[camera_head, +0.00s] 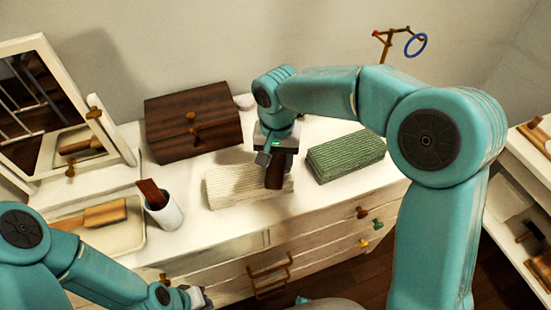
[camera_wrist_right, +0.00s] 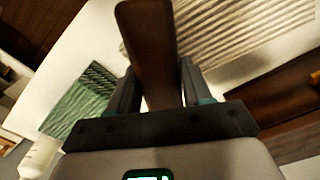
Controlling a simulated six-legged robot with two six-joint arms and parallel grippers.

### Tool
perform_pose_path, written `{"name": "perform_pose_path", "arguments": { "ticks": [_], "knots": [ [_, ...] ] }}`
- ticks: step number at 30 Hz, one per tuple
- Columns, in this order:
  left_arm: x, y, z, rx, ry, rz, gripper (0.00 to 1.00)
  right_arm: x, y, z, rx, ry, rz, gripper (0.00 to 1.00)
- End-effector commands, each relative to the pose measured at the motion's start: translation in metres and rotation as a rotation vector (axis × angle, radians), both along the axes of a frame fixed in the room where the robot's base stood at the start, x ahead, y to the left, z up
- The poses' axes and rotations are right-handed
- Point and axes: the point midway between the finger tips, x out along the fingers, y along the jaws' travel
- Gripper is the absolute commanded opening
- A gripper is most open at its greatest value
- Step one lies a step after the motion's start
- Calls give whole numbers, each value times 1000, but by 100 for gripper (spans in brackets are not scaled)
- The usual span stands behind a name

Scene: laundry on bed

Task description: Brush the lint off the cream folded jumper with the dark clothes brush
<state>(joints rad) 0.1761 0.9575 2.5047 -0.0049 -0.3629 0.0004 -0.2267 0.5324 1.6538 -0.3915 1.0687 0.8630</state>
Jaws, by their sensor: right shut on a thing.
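The cream folded jumper (camera_head: 228,187) lies on the white dresser top, with ribbed folds; part of it also shows in the wrist view (camera_wrist_right: 240,30). My right gripper (camera_head: 275,155) is above the jumper's right part, shut on the dark clothes brush (camera_head: 274,175). In the wrist view the brown brush (camera_wrist_right: 150,50) stands between the two fingers. Its lower end overlaps the jumper; I cannot tell whether it touches. Lint is too small to make out. My left gripper (camera_head: 193,297) is low at the dresser's front, and its jaws are unclear.
A green folded garment (camera_head: 345,155) lies right of the jumper. A dark wooden box (camera_head: 190,118) stands behind. A white cup (camera_head: 164,214) holding a brown item and a tray (camera_head: 128,240) with a wooden brush (camera_head: 105,214) are left. A mirror (camera_head: 45,105) stands far left.

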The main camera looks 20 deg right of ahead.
Motion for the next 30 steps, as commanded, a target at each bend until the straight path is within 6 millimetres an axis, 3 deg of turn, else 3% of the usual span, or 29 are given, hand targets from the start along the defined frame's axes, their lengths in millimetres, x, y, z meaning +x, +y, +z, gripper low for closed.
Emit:
{"name": "perform_pose_path", "arguments": {
  "ticks": [15,25,30],
  "knots": [
    [0,0,46,0,0,0,0,1,0,58,1,-3,0,25],
    [0,0,45,0,0,0,0,0,0,59,0,-1,0,25],
    [0,0,55,0,0,0,0,0,0,70,0,-2,0,25]
  ]
}}
